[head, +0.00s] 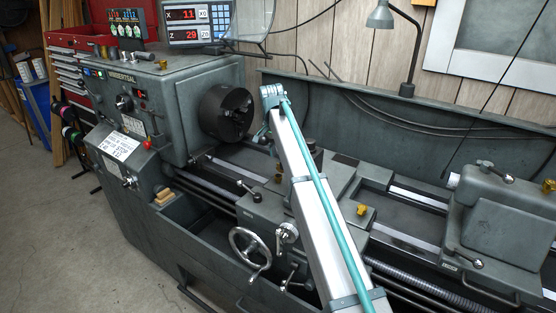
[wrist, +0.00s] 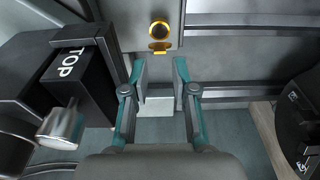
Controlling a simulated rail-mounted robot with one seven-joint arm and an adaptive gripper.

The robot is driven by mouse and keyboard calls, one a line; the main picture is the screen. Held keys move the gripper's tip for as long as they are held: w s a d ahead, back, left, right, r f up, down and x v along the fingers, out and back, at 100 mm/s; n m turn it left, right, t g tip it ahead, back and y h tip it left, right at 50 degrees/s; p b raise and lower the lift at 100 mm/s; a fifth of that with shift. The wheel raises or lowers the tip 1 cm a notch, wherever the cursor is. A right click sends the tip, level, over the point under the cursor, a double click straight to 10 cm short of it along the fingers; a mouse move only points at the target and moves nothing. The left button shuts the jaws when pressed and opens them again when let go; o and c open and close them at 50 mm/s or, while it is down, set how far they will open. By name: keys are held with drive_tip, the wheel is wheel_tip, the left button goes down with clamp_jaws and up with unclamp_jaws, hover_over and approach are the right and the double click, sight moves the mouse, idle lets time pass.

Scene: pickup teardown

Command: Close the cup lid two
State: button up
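In the wrist view a small brass cup (wrist: 160,26) stands on a grey machine surface at the top centre. Its round mouth shows dark, and its brass lid (wrist: 160,46) hangs open on the side towards my gripper. My gripper (wrist: 159,68) is open and empty, with its two fingers pointing at the cup. The lid lies just beyond and between the fingertips in the picture, and I see no contact. In the head view brass cups show on the lathe carriage (head: 361,210) and tailstock (head: 550,186). I cannot tell which is cup two.
A black block marked TOP (wrist: 75,62) with a metal knob (wrist: 60,128) stands close left of my gripper. A dark round part (wrist: 300,115) is at the right. The head view shows the lathe chuck (head: 228,115) and a handwheel (head: 250,248).

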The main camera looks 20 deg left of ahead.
wheel_tip(320, 180, up, 8)
drive_tip(key=s, duration=0.1)
drive_tip(key=shift+f, duration=0.2)
drive_tip(key=shift+a, duration=0.1)
